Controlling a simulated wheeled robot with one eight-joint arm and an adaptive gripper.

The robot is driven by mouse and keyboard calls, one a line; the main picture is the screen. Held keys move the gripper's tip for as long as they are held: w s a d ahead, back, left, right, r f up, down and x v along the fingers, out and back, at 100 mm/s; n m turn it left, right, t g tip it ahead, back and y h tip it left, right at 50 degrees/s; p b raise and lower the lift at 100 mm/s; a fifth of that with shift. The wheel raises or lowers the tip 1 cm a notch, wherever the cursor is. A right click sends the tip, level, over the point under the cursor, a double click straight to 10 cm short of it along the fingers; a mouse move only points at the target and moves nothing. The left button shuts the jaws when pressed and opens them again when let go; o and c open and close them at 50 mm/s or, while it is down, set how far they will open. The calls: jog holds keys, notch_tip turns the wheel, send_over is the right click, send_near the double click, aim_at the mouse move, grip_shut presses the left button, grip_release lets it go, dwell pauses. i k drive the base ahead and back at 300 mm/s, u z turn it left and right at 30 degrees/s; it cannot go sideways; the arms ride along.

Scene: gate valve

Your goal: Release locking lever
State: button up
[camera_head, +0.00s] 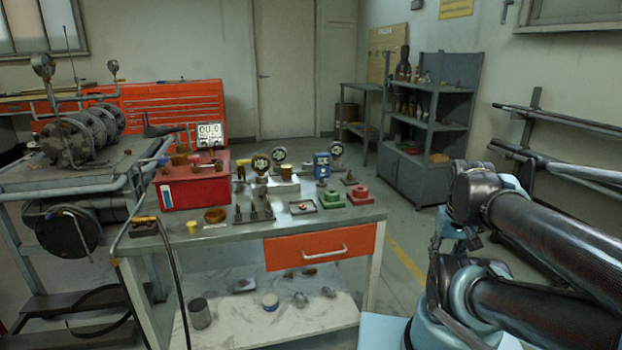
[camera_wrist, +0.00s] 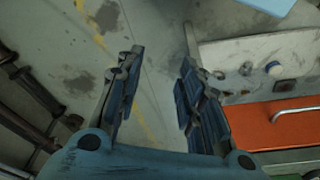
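A dark metal valve and pipe assembly (camera_head: 80,137) with round flanges and gauges lies on the grey cart at the left of the head view. A dark handle (camera_head: 160,131) sticks out to its right above the cart edge. I cannot tell for sure which part is the locking lever. My gripper (camera_wrist: 155,90) shows in the wrist view with its two blue-padded fingers apart and nothing between them. It hangs over bare floor, away from the valve. My folded arm is at the right of the head view.
A workbench with an orange drawer (camera_head: 320,246) stands in the middle, with a red box (camera_head: 195,188), gauges and small parts on top. A grey shelf (camera_head: 432,120) stands behind. A pipe rack (camera_head: 560,150) is at the right. Floor between bench and shelf is clear.

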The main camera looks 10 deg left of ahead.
aim_at(263, 189)
jog(key=u, duration=1.2)
jog(key=k, duration=0.45)
jog(key=z, duration=0.2)
jog(key=i, duration=0.5)
jog(key=z, duration=0.05)
